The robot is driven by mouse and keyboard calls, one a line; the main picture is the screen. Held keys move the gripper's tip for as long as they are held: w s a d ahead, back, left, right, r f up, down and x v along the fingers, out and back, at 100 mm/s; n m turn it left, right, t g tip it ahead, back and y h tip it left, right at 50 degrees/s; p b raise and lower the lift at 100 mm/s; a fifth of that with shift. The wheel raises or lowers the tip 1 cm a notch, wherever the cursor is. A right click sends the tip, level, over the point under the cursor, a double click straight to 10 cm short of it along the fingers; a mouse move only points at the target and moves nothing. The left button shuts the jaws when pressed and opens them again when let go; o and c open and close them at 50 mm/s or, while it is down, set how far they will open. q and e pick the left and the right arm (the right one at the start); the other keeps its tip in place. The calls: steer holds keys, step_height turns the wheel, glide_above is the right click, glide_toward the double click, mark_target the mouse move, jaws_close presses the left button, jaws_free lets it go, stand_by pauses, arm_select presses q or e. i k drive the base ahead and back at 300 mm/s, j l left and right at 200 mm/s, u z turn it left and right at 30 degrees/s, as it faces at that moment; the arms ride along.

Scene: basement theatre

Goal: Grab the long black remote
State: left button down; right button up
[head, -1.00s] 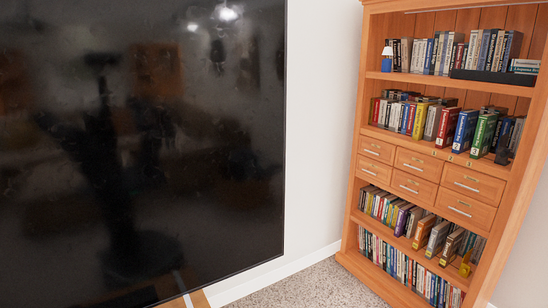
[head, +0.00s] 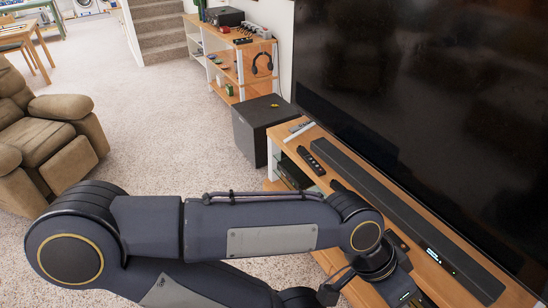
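A long black remote (head: 312,160) lies on the wooden TV stand (head: 350,165), in front of the black soundbar and toward the stand's far end. My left arm stretches across the lower part of the head view from the left. Its wrist hangs over the near part of the stand, right of and nearer than the remote. My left gripper (head: 404,295) is cut off by the bottom edge, so its fingers do not show. My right gripper is not in view.
A black soundbar (head: 405,216) runs along the stand below the large TV (head: 430,100). A small dark object (head: 397,241) lies beside my wrist. A black subwoofer (head: 257,128) stands past the stand's far end. A brown recliner (head: 45,135) is at left; carpet between is clear.

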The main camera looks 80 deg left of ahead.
mark_target(306, 158)
steer(key=u, duration=2.3)
steer(key=i+u, duration=0.25)
steer(key=i, duration=0.85)
steer(key=i+u, duration=0.3)
steer(key=i, duration=0.75)
